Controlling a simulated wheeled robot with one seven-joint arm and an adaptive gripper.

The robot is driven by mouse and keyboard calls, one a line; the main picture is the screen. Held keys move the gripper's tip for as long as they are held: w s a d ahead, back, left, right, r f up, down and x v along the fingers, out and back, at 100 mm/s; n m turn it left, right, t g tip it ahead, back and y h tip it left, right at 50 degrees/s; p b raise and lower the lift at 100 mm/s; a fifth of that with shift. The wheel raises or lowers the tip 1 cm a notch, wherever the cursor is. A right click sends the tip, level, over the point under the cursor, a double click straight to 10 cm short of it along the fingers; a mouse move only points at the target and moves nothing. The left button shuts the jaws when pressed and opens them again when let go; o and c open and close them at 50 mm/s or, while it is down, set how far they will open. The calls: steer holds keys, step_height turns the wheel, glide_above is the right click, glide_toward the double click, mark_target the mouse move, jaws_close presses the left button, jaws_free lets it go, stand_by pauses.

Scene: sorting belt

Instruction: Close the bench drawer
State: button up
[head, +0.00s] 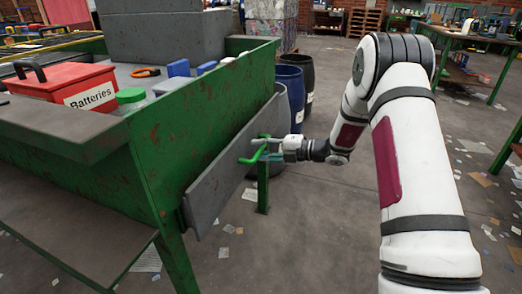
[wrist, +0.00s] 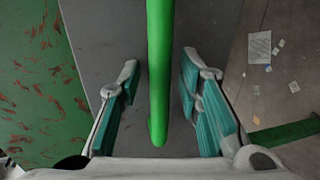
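The bench drawer's grey front panel (head: 222,178) is on the side of the green bench (head: 160,140). It sits close to the bench side, and how far it stands out is hard to tell. My gripper (head: 268,150) is at the handle. In the wrist view the handle (wrist: 159,70) runs between the two teal-padded fingers of my open gripper (wrist: 158,100), with a gap on each side. The grey drawer front (wrist: 105,30) shows behind them.
On the bench are a red batteries box (head: 65,85), a green-capped container (head: 130,97) and blue items. Paper scraps litter the floor, which is open at right.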

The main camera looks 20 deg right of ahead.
mark_target(249, 146)
jaws_close()
steer(key=shift+r+p+x, duration=0.2)
steer(key=shift+p+x, duration=0.25)
steer(key=shift+x, duration=0.55)
steer(key=shift+r+p+x, duration=0.2)
steer(key=shift+p+x, duration=0.25)
steer(key=shift+x, duration=0.6)
steer(key=shift+a+r, duration=0.1)
steer(key=shift+o, duration=1.4)
jaws_free()
steer(key=shift+a, duration=0.1)
steer(key=v, duration=1.2)
